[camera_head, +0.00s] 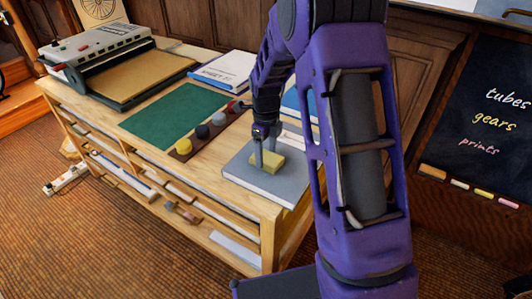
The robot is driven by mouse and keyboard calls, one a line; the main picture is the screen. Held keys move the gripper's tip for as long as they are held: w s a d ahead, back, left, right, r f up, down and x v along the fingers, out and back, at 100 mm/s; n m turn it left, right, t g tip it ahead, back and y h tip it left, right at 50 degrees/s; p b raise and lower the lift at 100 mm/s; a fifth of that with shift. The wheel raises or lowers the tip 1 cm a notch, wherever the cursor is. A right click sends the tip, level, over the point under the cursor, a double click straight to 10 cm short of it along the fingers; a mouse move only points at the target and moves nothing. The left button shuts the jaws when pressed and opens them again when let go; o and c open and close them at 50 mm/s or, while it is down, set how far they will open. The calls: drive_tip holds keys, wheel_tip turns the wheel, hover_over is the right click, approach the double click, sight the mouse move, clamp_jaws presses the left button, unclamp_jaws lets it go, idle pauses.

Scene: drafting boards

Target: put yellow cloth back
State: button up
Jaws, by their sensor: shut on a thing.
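The yellow cloth (267,164) is a small folded yellow block over a grey pad or board (243,173) at the near right end of the wooden table. My gripper (268,156) points down at it, with its fingers shut on the cloth. The cloth is on or just above the grey board; I cannot tell if it touches. My purple arm hides part of the table's right side.
A wooden strip (170,153) with several round pieces lies left of the grey board, beside a green mat (177,116). A white book (225,70) and a binding machine (103,53) stand farther back. A blackboard (490,113) is at the right.

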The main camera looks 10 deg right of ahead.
sight(266, 157)
drive_tip(key=o, duration=1.1)
drive_tip(key=shift+f, duration=0.1)
drive_tip(key=shift+o, duration=0.2)
wheel_tip(266, 157, up, 12)
drive_tip(key=p, duration=0.2)
